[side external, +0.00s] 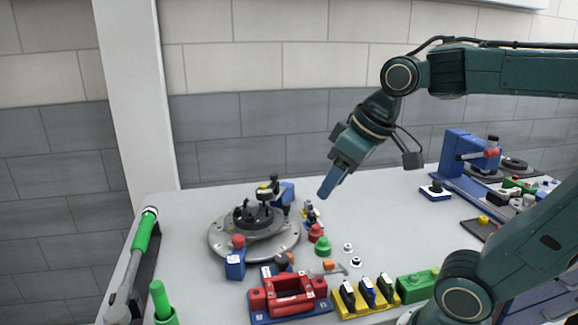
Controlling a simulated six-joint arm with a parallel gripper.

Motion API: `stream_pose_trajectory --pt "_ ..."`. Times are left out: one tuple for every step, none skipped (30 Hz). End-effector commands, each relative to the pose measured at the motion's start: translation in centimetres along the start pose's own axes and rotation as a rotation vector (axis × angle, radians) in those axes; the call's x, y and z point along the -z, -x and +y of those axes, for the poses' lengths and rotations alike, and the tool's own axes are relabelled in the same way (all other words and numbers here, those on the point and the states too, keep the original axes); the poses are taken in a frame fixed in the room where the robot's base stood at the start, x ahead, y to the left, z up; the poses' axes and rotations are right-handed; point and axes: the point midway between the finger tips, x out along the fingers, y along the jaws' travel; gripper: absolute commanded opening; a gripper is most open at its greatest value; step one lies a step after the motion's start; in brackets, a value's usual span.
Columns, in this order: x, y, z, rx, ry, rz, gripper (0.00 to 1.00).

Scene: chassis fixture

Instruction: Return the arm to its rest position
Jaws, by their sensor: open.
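My gripper (330,182) is in the air above the table (385,205), right of the round chassis fixture. Its blue fingers point down and to the left. It is open, and nothing shows between the fingers. The arm reaches in from the right side, with its forearm raised high. The round grey fixture (222,243) stands on the left half of the table, with dark parts and a small yellow-topped piece on it. My gripper is apart from the fixture and from the objects below.
A red block on a blue base (290,295), a yellow holder (345,310) and a green block (418,285) line the front. A blue press-like device (455,150) stands at the back right. A green-handled tool (140,240) lies along the left edge. Table behind the fixture is mostly clear.

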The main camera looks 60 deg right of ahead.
Motion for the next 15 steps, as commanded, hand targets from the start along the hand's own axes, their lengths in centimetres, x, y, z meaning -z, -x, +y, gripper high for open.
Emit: stream_pose_trajectory --pt "-1.3 0.1 -0.5 0.002 0.004 0.007 0.45" --pt "-2.0 0.1 -0.6 0.003 0.004 0.01 0.45" --pt "-2.9 0.1 -0.8 0.003 0.003 0.013 0.45" --pt "-3.5 0.0 -0.9 0.003 0.001 0.014 0.45" --pt "-4.1 -0.1 -1.1 0.004 0.002 0.016 0.45" --pt "-4.7 -0.1 -1.2 0.005 0.002 0.018 0.45" --pt "-5.2 -0.2 -1.2 0.005 0.001 0.019 0.45" --pt "-5.6 -0.2 -1.3 0.005 0.001 0.021 0.45" --pt "-6.1 -0.3 -1.3 0.005 0.0 0.022 0.45" --pt "-6.4 -0.4 -1.4 0.005 0.0 0.022 0.45" --pt "-6.6 -0.4 -1.4 0.005 -0.001 0.023 0.45" --pt "-6.8 -0.4 -1.4 0.006 -0.001 0.024 0.45" --pt "-7.0 -0.5 -1.4 0.006 -0.002 0.024 0.45" --pt "-7.0 -0.5 -1.4 0.006 -0.002 0.024 0.45" --pt "-7.1 -0.5 -1.4 0.006 -0.002 0.024 0.45"
